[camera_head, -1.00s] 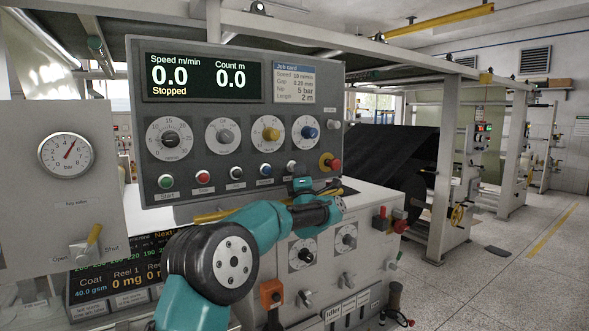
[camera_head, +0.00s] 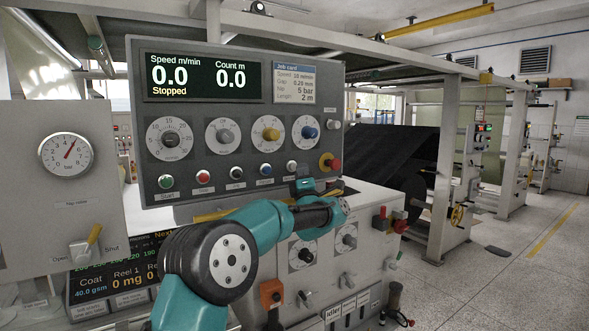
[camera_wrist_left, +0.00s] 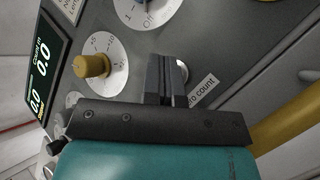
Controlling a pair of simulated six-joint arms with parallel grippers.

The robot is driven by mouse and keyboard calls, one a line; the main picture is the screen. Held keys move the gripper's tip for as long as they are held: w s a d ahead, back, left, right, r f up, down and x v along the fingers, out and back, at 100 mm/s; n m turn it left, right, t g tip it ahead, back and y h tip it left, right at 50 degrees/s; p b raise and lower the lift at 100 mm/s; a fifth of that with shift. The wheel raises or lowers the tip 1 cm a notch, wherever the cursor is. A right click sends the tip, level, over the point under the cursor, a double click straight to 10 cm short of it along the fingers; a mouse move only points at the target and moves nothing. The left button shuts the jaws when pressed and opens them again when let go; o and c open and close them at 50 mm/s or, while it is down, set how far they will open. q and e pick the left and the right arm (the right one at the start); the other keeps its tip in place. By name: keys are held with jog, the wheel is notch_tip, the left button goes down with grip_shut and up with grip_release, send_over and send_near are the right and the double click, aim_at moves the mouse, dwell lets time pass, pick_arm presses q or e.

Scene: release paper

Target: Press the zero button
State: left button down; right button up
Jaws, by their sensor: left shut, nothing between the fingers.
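The zero count button (camera_head: 291,167) is the pale round button at the right end of the row on the grey control panel (camera_head: 335,95). My left gripper (camera_head: 303,187) is just below and right of that button in the head view. In the left wrist view its fingers (camera_wrist_left: 167,75) are shut, empty, and cover part of the button. I cannot tell whether they touch it. My right gripper is not in view.
The Count m display (camera_head: 231,78) reads 0.0 and the speed reads 0.0, Stopped. A red emergency knob (camera_head: 334,165) on a yellow base sits right of the gripper. Dials are above.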

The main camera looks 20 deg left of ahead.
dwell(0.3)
pick_arm(q)
jog(key=s+d, duration=0.1)
jog(key=d, duration=0.1)
jog(key=s+d, duration=0.2)
jog(key=shift+s, duration=0.1)
dwell(0.4)
dwell(0.6)
